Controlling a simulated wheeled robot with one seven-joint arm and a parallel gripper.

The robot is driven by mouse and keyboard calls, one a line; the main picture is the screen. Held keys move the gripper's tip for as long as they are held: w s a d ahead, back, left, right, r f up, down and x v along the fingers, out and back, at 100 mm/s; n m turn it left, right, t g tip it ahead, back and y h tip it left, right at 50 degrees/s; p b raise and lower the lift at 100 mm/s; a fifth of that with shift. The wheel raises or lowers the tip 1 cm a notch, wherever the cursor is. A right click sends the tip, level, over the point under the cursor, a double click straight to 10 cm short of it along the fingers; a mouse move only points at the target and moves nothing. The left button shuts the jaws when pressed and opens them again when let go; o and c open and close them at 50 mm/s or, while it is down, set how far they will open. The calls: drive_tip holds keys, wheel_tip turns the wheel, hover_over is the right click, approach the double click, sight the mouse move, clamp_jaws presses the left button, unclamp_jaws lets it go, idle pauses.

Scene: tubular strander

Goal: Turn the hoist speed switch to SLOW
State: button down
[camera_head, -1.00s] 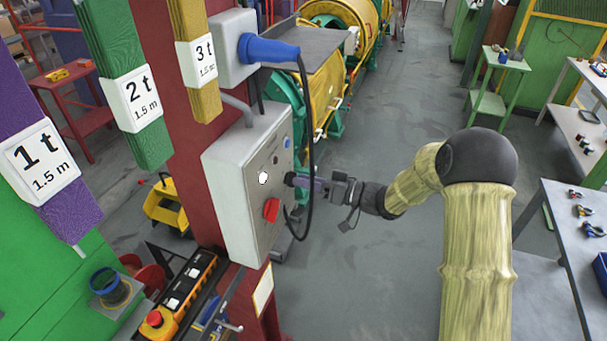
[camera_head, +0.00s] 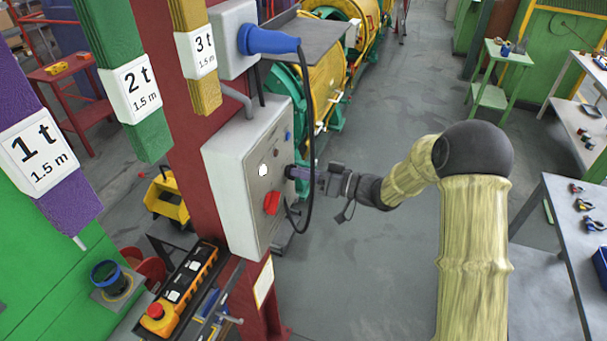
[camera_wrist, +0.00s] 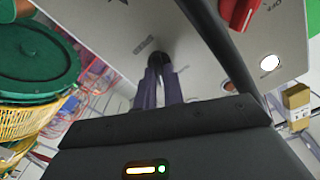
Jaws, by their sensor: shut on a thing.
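A grey control box (camera_head: 227,180) is fixed to the dark red post. Its right face carries a red rotary handle (camera_head: 271,202), a white round button (camera_head: 263,170) and a small blue button (camera_head: 288,135). My gripper (camera_head: 294,173) is at that face, shut on a dark knob (camera_wrist: 157,60). The knob sits between the two fingertips in the wrist view. Its pointer and most of its label are hidden or too small to read, so I cannot tell its setting. The red handle also shows in the wrist view (camera_wrist: 238,12).
An orange pendant (camera_head: 181,287) lies on a shelf below left. A grey table (camera_head: 565,235) stands at the right. The floor between is clear.

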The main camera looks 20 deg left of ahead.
drive_tip(key=shift+f+b, duration=0.1)
drive_tip(key=shift+b, duration=0.2)
drive_tip(key=n+b, duration=0.5)
drive_tip(key=b, duration=0.2)
drive_tip(key=n+b, duration=0.6)
drive_tip(key=b, duration=0.2)
drive_tip(key=shift+s+n+b, duration=0.2)
drive_tip(key=shift+n+b, duration=0.1)
drive_tip(key=c, duration=1.5)
unclamp_jaws()
